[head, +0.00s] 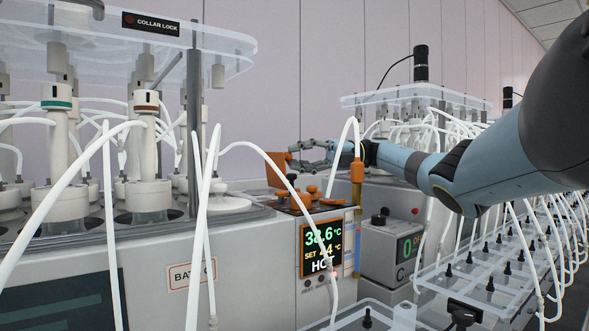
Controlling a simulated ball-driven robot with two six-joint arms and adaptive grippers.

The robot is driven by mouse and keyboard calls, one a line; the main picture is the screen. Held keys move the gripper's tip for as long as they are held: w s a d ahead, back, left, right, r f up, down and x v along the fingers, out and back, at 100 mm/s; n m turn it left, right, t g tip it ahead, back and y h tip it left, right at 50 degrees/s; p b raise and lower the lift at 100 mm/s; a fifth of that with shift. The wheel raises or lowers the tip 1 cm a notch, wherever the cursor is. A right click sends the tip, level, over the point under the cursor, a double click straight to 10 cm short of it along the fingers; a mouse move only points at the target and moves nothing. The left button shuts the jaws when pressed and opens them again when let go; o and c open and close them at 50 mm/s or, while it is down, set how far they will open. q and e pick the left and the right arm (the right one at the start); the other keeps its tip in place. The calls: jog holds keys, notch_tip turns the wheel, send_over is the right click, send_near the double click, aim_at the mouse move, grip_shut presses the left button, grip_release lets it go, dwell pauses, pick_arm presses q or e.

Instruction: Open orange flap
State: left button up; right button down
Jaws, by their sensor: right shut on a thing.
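The orange flap (277,169) stands raised, roughly upright, above the dark top of the bath unit in the middle of the head view. My right gripper (296,158) reaches in from the right, with its fingertips at the flap's right edge. It is shut on the flap. The fingers hide part of that edge. My left gripper is out of view.
Orange knobs (312,189) sit just below my right gripper. White hoses (262,152) arch close around it. A temperature display (321,246) is on the unit's front. Reactors (148,180) crowd the left, and a clear tube rack (490,262) the right.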

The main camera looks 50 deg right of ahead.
jog(key=shift+d+f, duration=0.1)
jog(key=shift+d, duration=0.05)
jog(key=shift+y, duration=0.3)
jog(key=c, duration=1.1)
grip_release()
jog(key=shift+c, duration=0.2)
notch_tip(320, 180, up, 10)
